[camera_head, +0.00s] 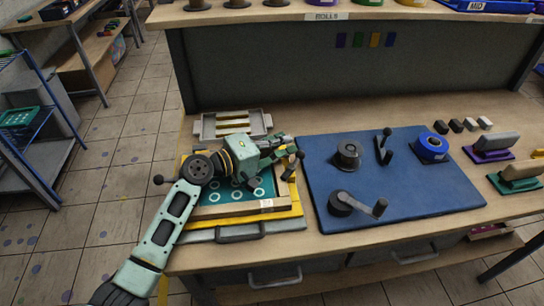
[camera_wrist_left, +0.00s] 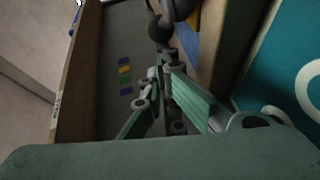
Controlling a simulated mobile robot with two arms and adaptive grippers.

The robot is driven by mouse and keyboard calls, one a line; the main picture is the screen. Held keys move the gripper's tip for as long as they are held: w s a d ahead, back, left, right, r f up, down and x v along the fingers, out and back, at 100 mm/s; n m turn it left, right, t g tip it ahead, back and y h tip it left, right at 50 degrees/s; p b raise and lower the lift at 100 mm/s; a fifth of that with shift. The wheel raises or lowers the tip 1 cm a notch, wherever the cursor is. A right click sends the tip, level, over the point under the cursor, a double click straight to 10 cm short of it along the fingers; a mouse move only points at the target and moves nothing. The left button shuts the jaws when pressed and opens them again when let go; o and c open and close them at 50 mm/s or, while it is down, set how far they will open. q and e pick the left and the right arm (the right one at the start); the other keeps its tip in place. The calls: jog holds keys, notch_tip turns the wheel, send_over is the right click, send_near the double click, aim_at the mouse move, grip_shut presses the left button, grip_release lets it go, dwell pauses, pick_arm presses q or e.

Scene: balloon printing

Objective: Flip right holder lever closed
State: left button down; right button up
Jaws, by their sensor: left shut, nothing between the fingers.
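The printing frame (camera_head: 290,212) lies on the bench, with a teal sheet (camera_head: 255,192) that has white rings inside it. A dark ball knob (camera_head: 300,154), seemingly the right holder lever's, shows at the frame's upper right corner. Another ball knob (camera_head: 158,180) stands out on the left side. My left gripper (camera_head: 290,146) reaches over the frame from the left and is shut and empty, close by the right knob. In the left wrist view a dark ball knob (camera_wrist_left: 160,29) is just beyond the fingertips (camera_wrist_left: 166,66); I cannot tell whether they touch. My right gripper is out of view.
A blue mat (camera_head: 440,195) to the right carries a dark spool (camera_head: 348,152), an upright lever (camera_head: 384,146), a crank (camera_head: 357,204) and a blue roll (camera_head: 432,146). A grey tray (camera_head: 203,128) lies behind the frame. Squeegees (camera_head: 494,142) stand far right.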

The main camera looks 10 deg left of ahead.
pick_arm(q)
jog(key=shift+w+d, duration=0.15)
jog(key=shift+d, duration=0.45)
jog(key=shift+w+d, duration=0.1)
jog(key=shift+d, duration=0.55)
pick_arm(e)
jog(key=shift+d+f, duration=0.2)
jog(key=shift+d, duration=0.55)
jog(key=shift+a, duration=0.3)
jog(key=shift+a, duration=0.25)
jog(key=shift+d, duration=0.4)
pick_arm(q)
jog(key=shift+r, duration=0.1)
